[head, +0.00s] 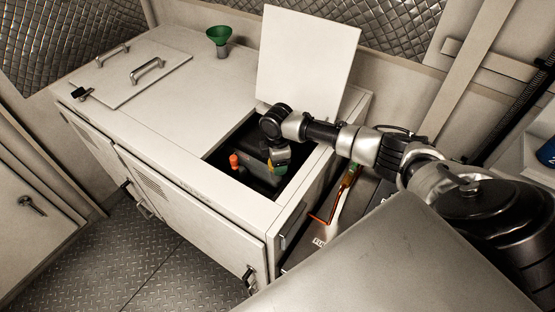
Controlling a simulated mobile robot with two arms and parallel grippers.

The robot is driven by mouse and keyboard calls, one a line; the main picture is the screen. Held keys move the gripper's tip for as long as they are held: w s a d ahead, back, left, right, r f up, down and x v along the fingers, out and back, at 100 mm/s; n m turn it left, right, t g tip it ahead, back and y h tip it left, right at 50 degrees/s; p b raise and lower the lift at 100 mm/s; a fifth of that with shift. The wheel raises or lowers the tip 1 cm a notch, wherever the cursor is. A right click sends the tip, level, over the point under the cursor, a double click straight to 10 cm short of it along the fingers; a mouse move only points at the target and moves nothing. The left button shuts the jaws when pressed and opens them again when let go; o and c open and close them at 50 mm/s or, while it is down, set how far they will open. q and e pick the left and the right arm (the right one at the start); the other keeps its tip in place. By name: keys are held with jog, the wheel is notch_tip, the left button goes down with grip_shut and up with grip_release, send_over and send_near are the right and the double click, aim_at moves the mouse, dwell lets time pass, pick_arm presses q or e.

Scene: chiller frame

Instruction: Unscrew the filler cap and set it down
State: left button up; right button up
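A white cabinet (176,137) has an open hatch with a dark recess below it. Inside, a small orange-red cap-like piece (234,159) stands upright at the left. A small yellow-and-green piece (280,169) shows just under my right gripper (279,163). I cannot tell which of these is the filler cap. My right arm comes in from the right, and its gripper points down into the recess, to the right of the orange-red piece. Its fingertips are too small and dark to show whether they are open or shut. My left gripper is out of view.
The hatch lid (309,57) stands raised behind the opening. A green funnel (219,38) stands on the cabinet top near the back. A closed panel with two handles (130,74) lies at the left. The cabinet top left of the opening is clear.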

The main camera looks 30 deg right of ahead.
jog(key=n+b, duration=0.1)
jog(key=n, duration=0.6)
jog(key=shift+w, duration=0.1)
jog(key=n+b, duration=0.1)
jog(key=n, duration=0.7)
jog(key=shift+b, duration=0.3)
jog(key=o, duration=0.9)
